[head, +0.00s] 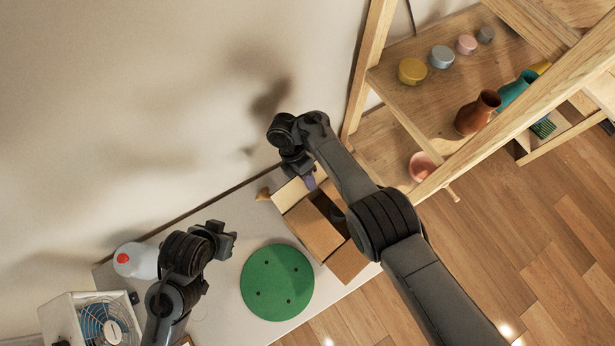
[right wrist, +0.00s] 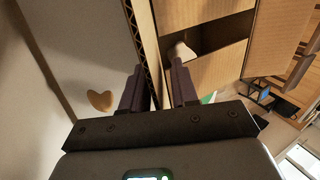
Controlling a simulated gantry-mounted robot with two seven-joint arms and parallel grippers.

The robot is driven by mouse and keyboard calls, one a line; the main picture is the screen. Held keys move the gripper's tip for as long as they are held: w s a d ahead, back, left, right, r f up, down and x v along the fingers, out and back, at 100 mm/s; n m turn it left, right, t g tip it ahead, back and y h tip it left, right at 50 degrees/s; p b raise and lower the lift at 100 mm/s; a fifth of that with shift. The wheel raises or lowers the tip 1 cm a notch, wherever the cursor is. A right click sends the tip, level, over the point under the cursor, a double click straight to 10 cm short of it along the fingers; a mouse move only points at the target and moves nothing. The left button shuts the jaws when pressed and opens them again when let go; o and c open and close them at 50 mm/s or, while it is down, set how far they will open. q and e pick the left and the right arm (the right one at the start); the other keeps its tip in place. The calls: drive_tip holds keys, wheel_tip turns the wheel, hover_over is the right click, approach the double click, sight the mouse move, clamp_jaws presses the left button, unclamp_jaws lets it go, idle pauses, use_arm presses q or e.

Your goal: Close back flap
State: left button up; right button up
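The cardboard box (head: 312,234) stands on the table with its top partly open and a dark gap showing inside. Its back flap (head: 290,195) sticks out at the wall side, and another flap (head: 347,262) sticks out at the front. My right gripper (head: 308,181) is over the back of the box. In the right wrist view its two fingers (right wrist: 158,88) are apart, with a corrugated flap edge (right wrist: 143,55) running between them; I see no clear grip on it. My left gripper (head: 231,236) hangs left of the box, away from it; its finger opening is unclear.
A green round disc (head: 277,283) lies on the table left of the box. A white jug (head: 135,260) and a fan unit (head: 104,322) are at the far left. A wooden shelf (head: 397,101) with pots stands on the right. The wall is close behind the box.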

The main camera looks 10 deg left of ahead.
drive_tip(key=shift+c, duration=0.3)
clamp_jaws()
idle(1.1)
